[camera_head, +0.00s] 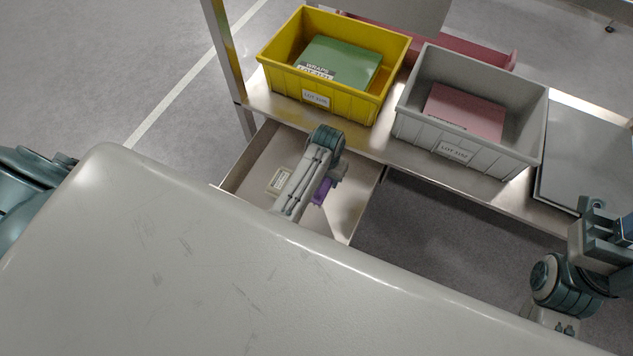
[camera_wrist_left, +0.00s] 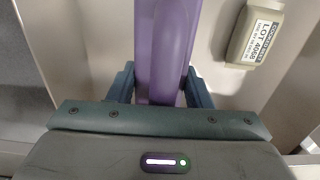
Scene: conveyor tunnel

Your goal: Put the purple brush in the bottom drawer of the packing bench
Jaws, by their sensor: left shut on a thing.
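The purple brush (camera_wrist_left: 167,45) is held between the two fingers of my left gripper (camera_wrist_left: 160,88), which is shut on it. In the head view a purple part of the brush (camera_head: 321,191) shows beside my left arm, over the open drawer (camera_head: 352,207) of the packing bench (camera_head: 376,144). My arm hides most of the left gripper there. I cannot tell whether the brush touches the drawer floor. My right gripper (camera_head: 606,238) is at the lower right edge, partly cut off; its jaws cannot be made out.
A small labelled box (camera_head: 279,181) lies in the drawer, left of the brush; the wrist view shows it too (camera_wrist_left: 255,33). On the bench stand a yellow bin (camera_head: 285,82) with a green item, a grey bin (camera_head: 420,134) with a pink item, and a flat grey panel (camera_head: 585,150).

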